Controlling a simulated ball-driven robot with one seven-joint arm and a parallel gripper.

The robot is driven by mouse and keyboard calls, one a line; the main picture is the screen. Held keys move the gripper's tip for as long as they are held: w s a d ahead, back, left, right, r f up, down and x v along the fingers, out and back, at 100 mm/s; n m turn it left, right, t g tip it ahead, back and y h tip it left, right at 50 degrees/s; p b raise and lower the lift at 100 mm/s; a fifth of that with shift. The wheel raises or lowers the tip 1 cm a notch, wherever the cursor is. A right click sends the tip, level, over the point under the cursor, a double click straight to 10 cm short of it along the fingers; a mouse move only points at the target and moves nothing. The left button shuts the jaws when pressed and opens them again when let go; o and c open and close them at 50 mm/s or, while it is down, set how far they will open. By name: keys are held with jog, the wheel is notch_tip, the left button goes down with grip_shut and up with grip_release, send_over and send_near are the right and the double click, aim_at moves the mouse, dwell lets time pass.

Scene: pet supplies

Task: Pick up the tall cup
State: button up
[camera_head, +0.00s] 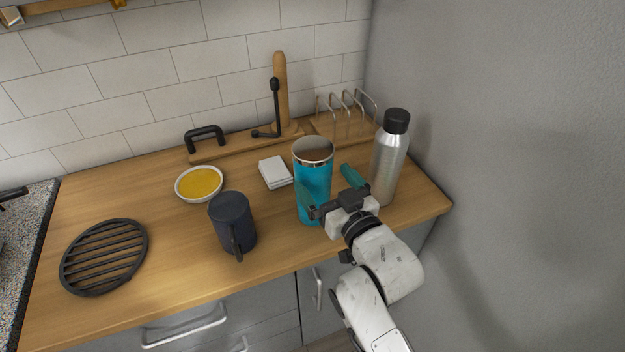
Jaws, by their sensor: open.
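The tall cup (313,167) is a turquoise tumbler with a metallic rim and a brownish inside. It stands upright on the wooden counter (170,270). My gripper (326,190) is open, with its two teal fingers apart. The left finger overlaps the cup's lower right side in the picture, and the right finger shows to the right of the cup. I cannot tell whether either finger touches it. Part of the cup's lower right side is hidden by the gripper.
A steel bottle (389,165) with a black cap stands close to the right of my gripper. A dark mug (231,222), a bowl of yellow contents (199,183), white coasters (275,172) and a black trivet (104,257) are left. A wire rack (347,108) and grey wall (500,150) bound the space.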

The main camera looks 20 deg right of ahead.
jog(key=shift+w+a+p, duration=0.2)
jog(key=shift+w+p, duration=0.2)
jog(key=shift+w, duration=0.95)
jog(key=shift+w+a+p, duration=0.2)
jog(key=shift+w+p, duration=0.15)
jog(key=shift+w, duration=1)
jog(key=c, duration=0.9)
jog(key=shift+c, duration=0.3)
jog(key=shift+r, duration=0.1)
